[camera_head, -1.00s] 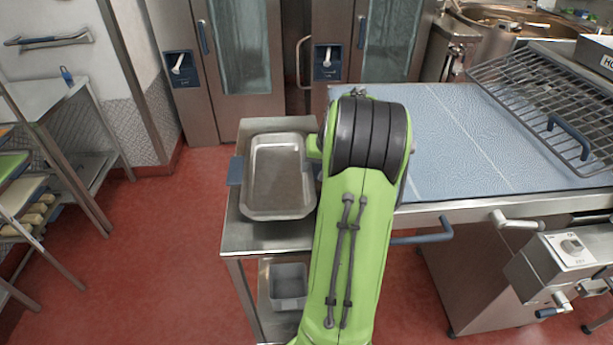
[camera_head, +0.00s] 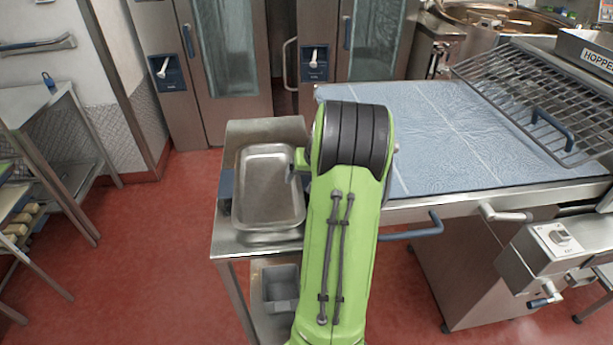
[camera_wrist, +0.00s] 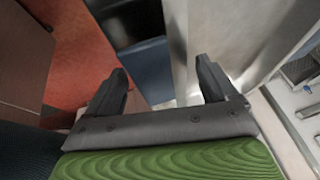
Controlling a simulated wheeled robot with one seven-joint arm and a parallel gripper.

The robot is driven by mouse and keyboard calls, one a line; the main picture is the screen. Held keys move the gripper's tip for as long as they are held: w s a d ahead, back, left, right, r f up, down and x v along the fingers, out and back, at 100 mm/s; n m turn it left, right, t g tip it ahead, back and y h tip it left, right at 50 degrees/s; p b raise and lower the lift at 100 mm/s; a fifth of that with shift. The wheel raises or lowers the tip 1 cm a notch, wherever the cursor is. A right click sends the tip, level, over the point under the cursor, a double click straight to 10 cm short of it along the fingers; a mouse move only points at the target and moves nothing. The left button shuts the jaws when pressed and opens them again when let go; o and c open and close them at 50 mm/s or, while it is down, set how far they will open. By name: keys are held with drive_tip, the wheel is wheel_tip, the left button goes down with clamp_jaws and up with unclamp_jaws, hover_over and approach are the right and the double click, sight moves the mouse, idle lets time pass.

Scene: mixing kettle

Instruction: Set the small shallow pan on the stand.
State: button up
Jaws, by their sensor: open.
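A shallow rectangular steel pan (camera_head: 268,188) lies flat on top of a narrow steel stand (camera_head: 250,130) in the head view. A dark blue grip (camera_head: 226,188) shows at its left side; my arm covers its right edge. My gripper is hidden behind my arm in the head view. In the wrist view my gripper (camera_wrist: 160,85) is open, its two dark fingers apart. Beyond the fingers are a dark blue piece (camera_wrist: 142,68) and a bright steel surface (camera_wrist: 212,35). I cannot tell whether the fingers touch either one. Nothing is held.
A blue-topped counter (camera_head: 440,130) stands close to the right of the stand, with a wire rack (camera_head: 530,100) on it. A small grey bin (camera_head: 282,287) sits on the stand's lower shelf. Tall cabinets (camera_head: 235,110) stand behind. Red floor is free at left.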

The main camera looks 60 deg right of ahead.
drive_tip(key=shift+r, duration=0.35)
drive_tip(key=p+v, duration=0.2)
drive_tip(key=v, duration=1)
drive_tip(key=w+a+r+n, duration=0.2)
drive_tip(key=w+a+r, duration=0.15)
drive_tip(key=a, duration=0.75)
drive_tip(key=a+r+n, duration=0.2)
drive_tip(key=a+n, duration=0.1)
drive_tip(key=a, duration=1)
drive_tip(key=s+a+f+n+y, duration=0.1)
drive_tip(key=s+a+n, duration=0.1)
drive_tip(key=s+a, duration=0.3)
drive_tip(key=s+a+f+n+t+y, duration=0.1)
drive_tip(key=s+a+n, duration=0.2)
drive_tip(key=s+a, duration=0.3)
drive_tip(key=shift+a+f, duration=0.35)
drive_tip(key=shift+a, duration=0.55)
